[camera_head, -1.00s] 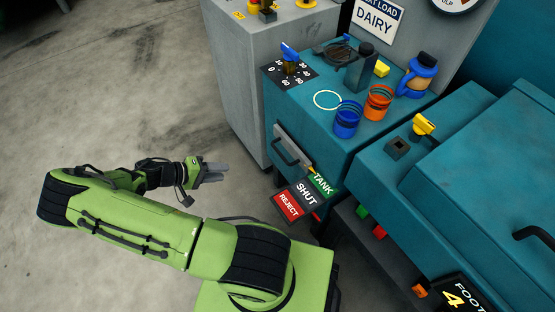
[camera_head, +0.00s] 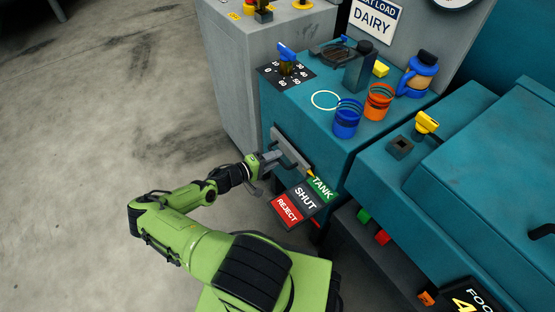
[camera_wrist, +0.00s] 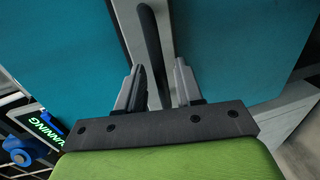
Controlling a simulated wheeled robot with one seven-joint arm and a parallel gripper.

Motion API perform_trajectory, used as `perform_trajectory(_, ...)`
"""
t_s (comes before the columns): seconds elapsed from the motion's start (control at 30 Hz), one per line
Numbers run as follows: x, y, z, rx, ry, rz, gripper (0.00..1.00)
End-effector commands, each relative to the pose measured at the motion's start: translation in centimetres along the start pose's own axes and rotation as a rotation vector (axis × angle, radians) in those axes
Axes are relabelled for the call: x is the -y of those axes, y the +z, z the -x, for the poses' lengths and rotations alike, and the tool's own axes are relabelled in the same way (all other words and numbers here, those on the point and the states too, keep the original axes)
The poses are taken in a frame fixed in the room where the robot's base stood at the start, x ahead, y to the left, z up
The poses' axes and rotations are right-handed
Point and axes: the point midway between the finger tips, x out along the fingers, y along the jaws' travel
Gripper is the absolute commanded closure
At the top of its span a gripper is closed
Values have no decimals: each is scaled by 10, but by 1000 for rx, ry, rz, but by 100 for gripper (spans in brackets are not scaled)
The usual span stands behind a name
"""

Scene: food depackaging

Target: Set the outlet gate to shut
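The outlet gate is a grey plate (camera_head: 292,148) with a dark bar handle on the front of the teal cabinet. Its yellow pointer (camera_head: 311,174) is at the green TANK label (camera_head: 321,188). The dark SHUT label (camera_head: 304,198) is in the middle and the red REJECT label (camera_head: 287,209) is lowest. My gripper (camera_head: 276,157) is at the gate handle. In the wrist view, my gripper (camera_wrist: 159,78) is open, and the dark handle (camera_wrist: 151,45) runs between its two fingers with gaps on both sides. In the head view, my gripper hides part of the handle.
The cabinet top holds a dial with a blue knob (camera_head: 287,52), a white ring (camera_head: 325,100), a blue cup (camera_head: 347,118), an orange cup (camera_head: 378,101) and a blue-lidded jug (camera_head: 418,74). A teal machine (camera_head: 450,150) stands at the right. The floor at the left is clear.

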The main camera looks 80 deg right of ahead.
Motion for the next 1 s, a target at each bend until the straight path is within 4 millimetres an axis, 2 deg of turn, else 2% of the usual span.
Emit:
perform_trajectory(0.13,1,0,-16,0,-1,0,64)
perform_trajectory(0.4,0,0,-18,-1,-1,0,64)
perform_trajectory(0.63,0,0,-18,0,-1,0,99)
perform_trajectory(0.9,0,0,-17,0,-1,0,100)
perform_trajectory(1.0,2,-1,-10,-2,-2,-1,100)
